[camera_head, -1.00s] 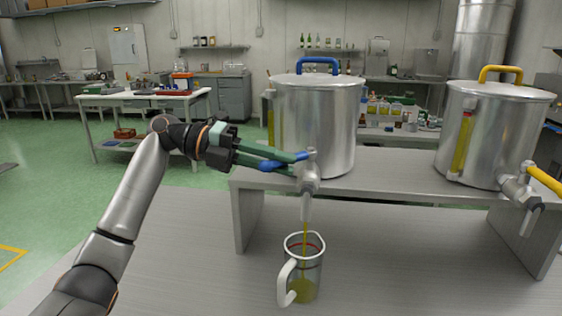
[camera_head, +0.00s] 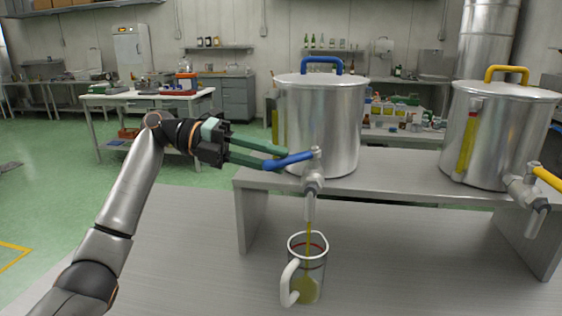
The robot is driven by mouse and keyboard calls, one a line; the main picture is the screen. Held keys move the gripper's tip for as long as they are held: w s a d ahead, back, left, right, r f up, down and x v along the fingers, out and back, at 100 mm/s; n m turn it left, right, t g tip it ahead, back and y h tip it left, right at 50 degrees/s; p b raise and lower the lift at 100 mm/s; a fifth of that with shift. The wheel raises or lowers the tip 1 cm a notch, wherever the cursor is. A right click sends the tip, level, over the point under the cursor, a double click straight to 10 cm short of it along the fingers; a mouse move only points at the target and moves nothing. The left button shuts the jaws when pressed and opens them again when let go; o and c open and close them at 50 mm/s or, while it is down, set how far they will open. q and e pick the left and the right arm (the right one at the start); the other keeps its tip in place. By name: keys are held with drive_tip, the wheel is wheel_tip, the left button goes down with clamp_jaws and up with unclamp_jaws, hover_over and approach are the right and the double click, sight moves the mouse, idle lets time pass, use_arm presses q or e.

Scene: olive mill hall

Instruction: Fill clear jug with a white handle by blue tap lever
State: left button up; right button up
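The clear jug with a white handle (camera_head: 290,283) stands upright on the metal bench under the left tap (camera_head: 313,178). A thin yellow-green stream runs from the spout into it, and yellow-green oil (camera_head: 306,291) lies in its lower part. A red line circles it near the rim. The blue tap lever (camera_head: 292,159) points left from the tap. My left gripper (camera_head: 278,158) is at the lever's free end, its green fingers apart; whether they touch the lever is unclear. My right gripper is out of view.
The left steel tank (camera_head: 321,120) with a blue lid handle and the right tank (camera_head: 492,135) with a yellow one stand on a raised metal shelf (camera_head: 400,182). The right tap has a yellow lever (camera_head: 548,179). The bench (camera_head: 190,255) left of the jug is clear.

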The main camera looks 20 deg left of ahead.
use_arm(q)
drive_tip(key=v, duration=1)
drive_tip(key=shift+a, duration=0.2)
drive_tip(key=shift+c, duration=0.3)
